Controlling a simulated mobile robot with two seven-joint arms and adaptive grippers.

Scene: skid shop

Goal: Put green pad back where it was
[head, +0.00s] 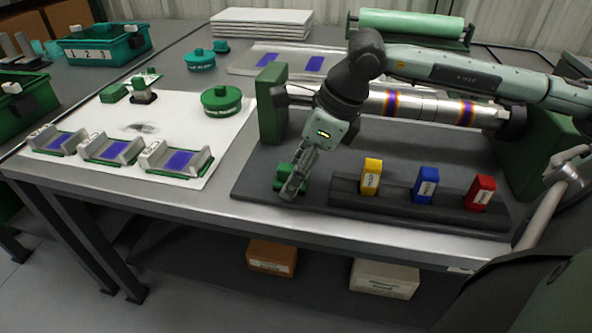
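A green pad or block (281,181) is low over the left part of the dark mat (262,196), left of a dark rack (345,201). My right gripper (291,191) points down right at the green piece and partly covers it. The fingers are seen nearly side-on, so I cannot tell whether they are shut on it, nor whether it touches the mat. The rack holds a yellow pad (371,176), a blue pad (426,186) and a red pad (480,193) upright, each with a pale label. My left gripper is not in view.
A metal shaft with heat-coloured bands (432,107) runs between green blocks behind the rack. A white sheet (205,150) carries three grey cradles (112,150) and a round green tin (221,99). Green bins (105,44) stand at left. The mat's front left is clear.

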